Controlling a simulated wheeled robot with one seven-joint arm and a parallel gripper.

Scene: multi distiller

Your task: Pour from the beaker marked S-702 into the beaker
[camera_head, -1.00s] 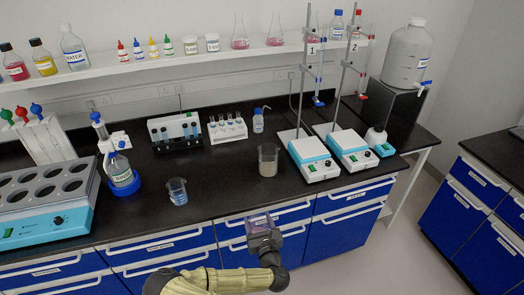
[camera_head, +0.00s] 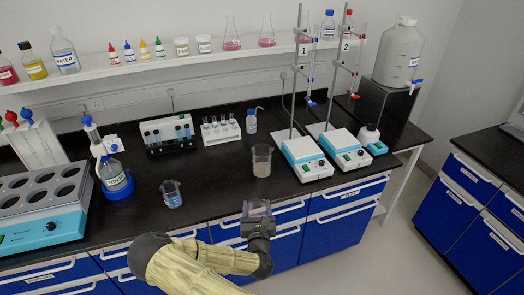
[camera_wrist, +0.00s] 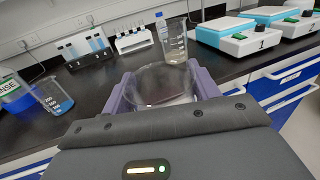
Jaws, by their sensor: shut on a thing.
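My gripper (camera_head: 257,208) is at the front edge of the black bench, its purple fingers shut on a clear glass beaker. In the wrist view the held beaker (camera_wrist: 163,85) shows its round rim between the fingers (camera_wrist: 163,92); its contents are hard to tell. A taller beaker (camera_head: 261,161) with greyish contents stands on the bench beyond my gripper, also in the wrist view (camera_wrist: 173,42). A smaller beaker (camera_head: 171,194) with blue liquid stands to the left, also in the wrist view (camera_wrist: 52,97). I cannot read an S-702 mark on any of them.
Two white-and-teal stirrers (camera_head: 306,160) (camera_head: 345,150) with burette stands are right of the taller beaker. Tube racks (camera_head: 168,134) (camera_head: 221,130) and a wash bottle (camera_head: 251,121) stand behind. A rinse bottle (camera_head: 114,177) is at left. Bench between the two beakers is clear.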

